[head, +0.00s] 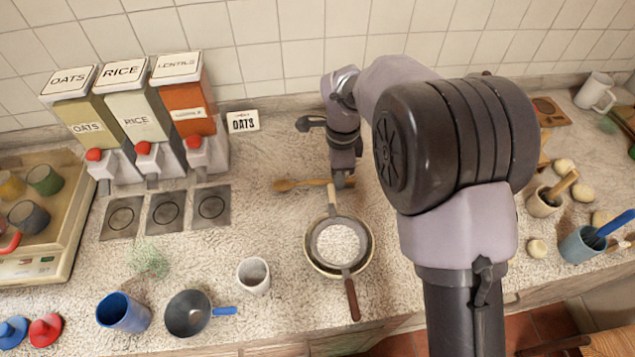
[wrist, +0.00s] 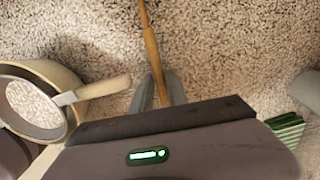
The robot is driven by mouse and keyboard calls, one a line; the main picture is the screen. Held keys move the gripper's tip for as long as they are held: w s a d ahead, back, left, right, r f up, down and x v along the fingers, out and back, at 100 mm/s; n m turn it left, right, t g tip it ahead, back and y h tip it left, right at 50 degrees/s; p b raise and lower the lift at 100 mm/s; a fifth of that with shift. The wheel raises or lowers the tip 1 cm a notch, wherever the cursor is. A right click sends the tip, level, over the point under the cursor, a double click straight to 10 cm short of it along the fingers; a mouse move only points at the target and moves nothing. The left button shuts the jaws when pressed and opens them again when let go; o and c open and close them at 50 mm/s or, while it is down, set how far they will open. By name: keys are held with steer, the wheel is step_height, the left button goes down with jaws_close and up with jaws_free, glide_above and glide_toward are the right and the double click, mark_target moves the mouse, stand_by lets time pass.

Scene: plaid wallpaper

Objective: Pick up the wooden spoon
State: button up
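The wooden spoon (head: 287,185) lies on the speckled counter in the head view, its bowl to the left. Its handle runs right beneath my gripper (head: 342,182), which points down at it. In the wrist view, the spoon's handle (wrist: 149,35) runs from the top edge down between the two grey fingers of my gripper (wrist: 158,90). The fingers are apart, one on each side of the handle, with small gaps visible. The handle's far end is hidden by the gripper body.
A sieve (head: 318,228) rests on a pan just in front of the spoon, its pale handle reaching close to my gripper; the sieve handle (wrist: 104,88) also shows in the wrist view.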

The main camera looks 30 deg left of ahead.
steer(key=shift+f, duration=0.25)
steer(key=shift+c, duration=0.2)
jaws_close()
